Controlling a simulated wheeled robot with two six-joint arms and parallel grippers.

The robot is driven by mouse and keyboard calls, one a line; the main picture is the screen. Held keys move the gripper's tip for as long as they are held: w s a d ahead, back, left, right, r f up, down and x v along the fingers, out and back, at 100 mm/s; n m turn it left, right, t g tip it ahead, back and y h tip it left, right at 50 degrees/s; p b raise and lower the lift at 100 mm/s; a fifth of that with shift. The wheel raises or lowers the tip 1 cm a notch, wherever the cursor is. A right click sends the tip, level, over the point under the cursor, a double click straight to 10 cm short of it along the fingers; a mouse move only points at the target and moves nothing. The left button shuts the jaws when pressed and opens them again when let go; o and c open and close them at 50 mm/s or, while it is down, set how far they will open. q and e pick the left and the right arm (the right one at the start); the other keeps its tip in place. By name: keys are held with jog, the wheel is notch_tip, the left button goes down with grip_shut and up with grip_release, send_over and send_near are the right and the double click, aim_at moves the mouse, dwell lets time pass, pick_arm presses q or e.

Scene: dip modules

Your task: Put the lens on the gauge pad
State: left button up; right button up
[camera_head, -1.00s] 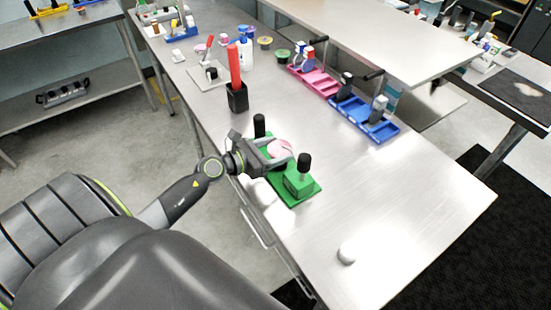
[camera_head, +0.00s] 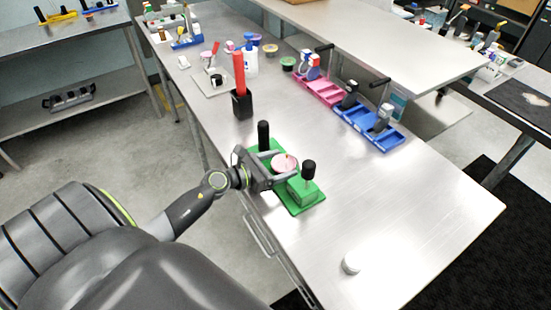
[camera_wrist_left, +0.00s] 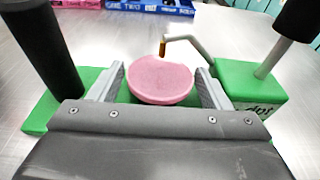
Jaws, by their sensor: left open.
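The lens appears to be the pink round disc (camera_head: 285,162). It lies flat on the green gauge (camera_head: 300,206), and any pad under it is hidden. In the left wrist view the lens (camera_wrist_left: 160,80) sits between my left gripper's fingers, with visible gaps at the sides. A bent grey arm with a small brown tip (camera_wrist_left: 162,48) hangs over the lens. My left gripper (camera_head: 277,168) is open around the lens, low over the green base. Black posts stand at both ends of the gauge. My right gripper is not in view.
A white round piece (camera_head: 351,262) lies near the table's front. A black holder (camera_head: 242,104) with a red stick stands behind the gauge. Pink (camera_head: 322,88) and blue (camera_head: 368,124) trays lie along the shelf side. The table right of the gauge is clear.

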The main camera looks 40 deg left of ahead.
pick_arm(q)
jog(key=shift+r, duration=0.2)
jog(key=shift+s+a+f, duration=0.1)
jog(key=shift+s+a, duration=0.1)
jog(key=shift+s, duration=0.1)
jog(key=b+v, duration=0.4)
jog(key=v, duration=0.5)
jog(key=shift+s+b, duration=0.25)
jog(key=shift+b, duration=0.05)
jog(key=shift+b+v, duration=0.7)
jog(key=shift+v, duration=0.25)
jog(key=shift+r, duration=0.2)
jog(key=shift+w, duration=0.1)
